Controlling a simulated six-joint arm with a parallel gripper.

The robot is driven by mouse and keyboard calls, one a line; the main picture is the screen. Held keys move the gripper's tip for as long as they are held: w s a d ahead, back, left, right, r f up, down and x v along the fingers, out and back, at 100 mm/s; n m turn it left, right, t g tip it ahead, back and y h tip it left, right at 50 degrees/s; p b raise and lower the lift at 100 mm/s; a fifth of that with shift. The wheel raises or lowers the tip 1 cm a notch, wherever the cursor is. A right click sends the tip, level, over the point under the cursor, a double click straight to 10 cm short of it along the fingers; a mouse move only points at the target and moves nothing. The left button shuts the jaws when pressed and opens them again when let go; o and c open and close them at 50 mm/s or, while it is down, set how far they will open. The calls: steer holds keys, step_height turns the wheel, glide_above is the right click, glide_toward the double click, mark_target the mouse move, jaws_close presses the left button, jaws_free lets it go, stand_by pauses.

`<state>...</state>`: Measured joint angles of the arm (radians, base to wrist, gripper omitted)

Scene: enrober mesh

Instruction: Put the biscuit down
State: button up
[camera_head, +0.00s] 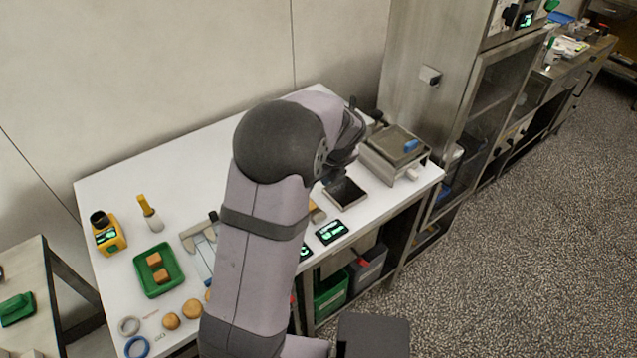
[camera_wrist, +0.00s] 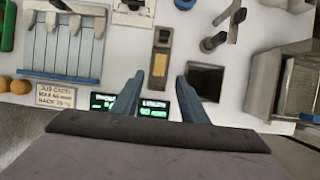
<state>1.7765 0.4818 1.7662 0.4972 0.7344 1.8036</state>
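My gripper (camera_wrist: 160,77) is open in the wrist view, its two blue-grey fingers apart, and I see no biscuit held between them. In the head view my arm hides most of the gripper. Round golden biscuits (camera_head: 171,321) lie at the near left of the white table, beside my arm. They also show at the left edge of the wrist view as round biscuits (camera_wrist: 20,86). A grey block with a tan top (camera_wrist: 161,62) lies beyond the fingertips; I cannot tell whether the tan part is a biscuit.
A green tray (camera_head: 137,273) holds two brown cubes. Several slotted lanes (camera_wrist: 32,55) stand left of the gripper. A dark square plate (camera_wrist: 222,82) lies to the right, near a metal machine (camera_head: 371,157). Lit displays (camera_head: 331,231) line the front edge.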

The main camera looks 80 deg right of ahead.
steer(key=shift+v, duration=0.8)
steer(key=w+a+n+y, duration=0.2)
steer(key=w+a+n, duration=0.8)
steer(key=w, duration=0.3)
steer(key=w+a+n+y, duration=0.1)
steer(key=w+a+n, duration=0.9)
steer(key=w, duration=0.3)
steer(key=w+a+f+n+g, duration=0.2)
steer(key=w+a+n, duration=0.1)
steer(key=a+n, duration=1.2)
steer(key=s+a+n, duration=0.2)
steer(key=a+n, duration=0.3)
steer(key=a, duration=0.1)
steer(key=s+a+n+g, duration=0.1)
steer(key=s+a+n, duration=0.1)
steer(key=a+n, duration=0.3)
steer(key=shift+s+a+f, duration=0.35)
steer(key=shift+a+f, duration=0.05)
steer(key=shift+a, duration=0.65)
